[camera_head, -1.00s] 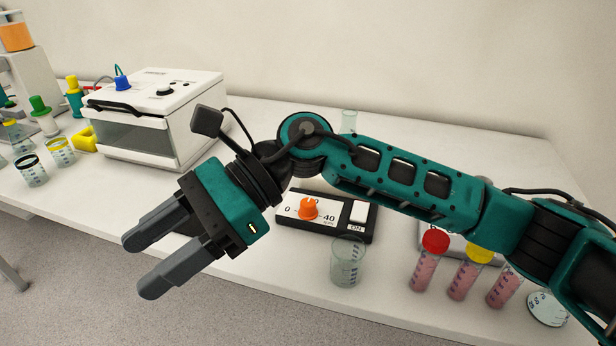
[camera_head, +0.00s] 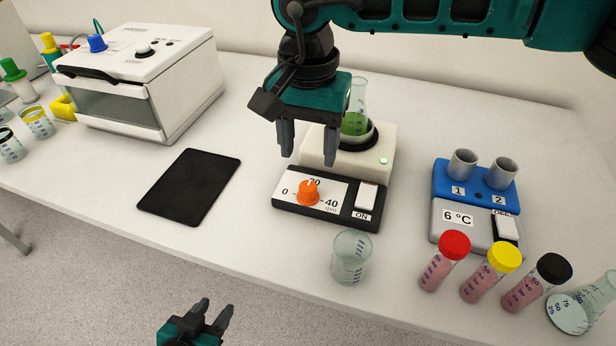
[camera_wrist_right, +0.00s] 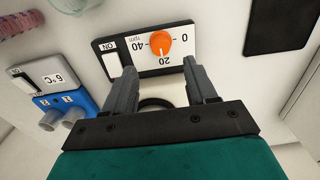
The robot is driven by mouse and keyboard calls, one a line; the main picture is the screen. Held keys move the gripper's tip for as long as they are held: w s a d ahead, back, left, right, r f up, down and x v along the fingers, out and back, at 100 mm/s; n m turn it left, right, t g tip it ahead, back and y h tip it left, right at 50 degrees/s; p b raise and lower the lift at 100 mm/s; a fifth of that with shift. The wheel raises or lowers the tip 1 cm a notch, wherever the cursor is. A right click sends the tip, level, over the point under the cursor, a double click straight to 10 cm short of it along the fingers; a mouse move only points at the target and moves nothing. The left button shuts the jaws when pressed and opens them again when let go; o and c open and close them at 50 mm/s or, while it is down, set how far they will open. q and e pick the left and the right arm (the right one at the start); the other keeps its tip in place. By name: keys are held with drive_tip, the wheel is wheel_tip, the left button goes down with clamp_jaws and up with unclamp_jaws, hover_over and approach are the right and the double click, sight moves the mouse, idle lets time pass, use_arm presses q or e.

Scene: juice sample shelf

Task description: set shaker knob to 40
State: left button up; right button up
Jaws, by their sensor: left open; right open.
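The orange shaker knob (camera_head: 308,194) sits on a white dial marked 0, 20 and 40 on the shaker's black front panel (camera_head: 345,217). It also shows in the right wrist view (camera_wrist_right: 159,43); I cannot clearly tell where it points. The shaker's white body (camera_head: 318,150) stands behind, carrying a flask of green liquid (camera_head: 356,122). My right gripper (camera_head: 309,159) is open and empty, pointing down above and behind the knob, apart from it. In the wrist view the right gripper (camera_wrist_right: 158,64) has the knob just beyond its fingertips. My left gripper (camera_head: 214,307) is open and empty, low at the front edge.
An empty beaker (camera_head: 351,258) stands in front of the panel. A blue-and-grey cooler (camera_head: 462,216) is to the right, with capped tubes (camera_head: 444,262) before it. A black mat (camera_head: 190,186) lies left, near a white box (camera_head: 140,83).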

sight(308, 186)
wheel_tip(308, 186, down, 8)
drive_tip(key=shift+r, duration=0.1)
drive_tip(key=shift+c, duration=0.2)
drive_tip(key=c, duration=1)
